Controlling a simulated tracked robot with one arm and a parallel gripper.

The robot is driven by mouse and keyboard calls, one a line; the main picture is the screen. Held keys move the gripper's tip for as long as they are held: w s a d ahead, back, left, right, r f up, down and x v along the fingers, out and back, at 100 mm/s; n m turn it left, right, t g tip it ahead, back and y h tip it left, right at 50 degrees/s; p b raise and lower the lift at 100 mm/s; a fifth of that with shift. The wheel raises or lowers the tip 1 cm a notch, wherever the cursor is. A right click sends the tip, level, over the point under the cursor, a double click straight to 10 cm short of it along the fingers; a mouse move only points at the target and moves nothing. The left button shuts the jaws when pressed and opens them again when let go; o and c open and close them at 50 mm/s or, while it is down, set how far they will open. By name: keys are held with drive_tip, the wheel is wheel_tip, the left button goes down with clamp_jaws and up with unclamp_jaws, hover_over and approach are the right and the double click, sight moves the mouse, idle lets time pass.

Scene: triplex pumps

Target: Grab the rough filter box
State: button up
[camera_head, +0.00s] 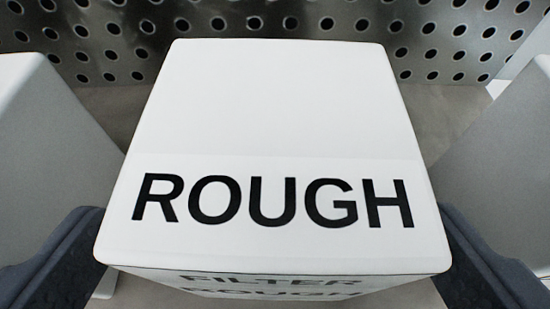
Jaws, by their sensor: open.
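The rough filter box (275,110) is a white box with "ROUGH" in black letters on its top face. It fills the middle of the head camera view. Its front face shows only as a thin strip at the bottom, with "FILTER ROUGH" partly cut off. My gripper (270,265) is open. One dark finger pad shows at the lower left and the other at the lower right, one on each side of the box. I cannot tell whether either pad touches the box.
A white box-like shape (50,150) stands close on the left and another (505,170) close on the right. A perforated metal panel (250,20) stands behind. Narrow strips of brownish shelf surface (115,110) show between the boxes.

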drive_tip(key=shift+d+b+x, duration=0.2)
drive_tip(key=shift+b+x, duration=0.15)
drive_tip(key=shift+x, duration=1.9)
drive_tip(key=shift+w+r, duration=0.1)
drive_tip(key=shift+r, duration=0.1)
drive_tip(key=c, duration=1.3)
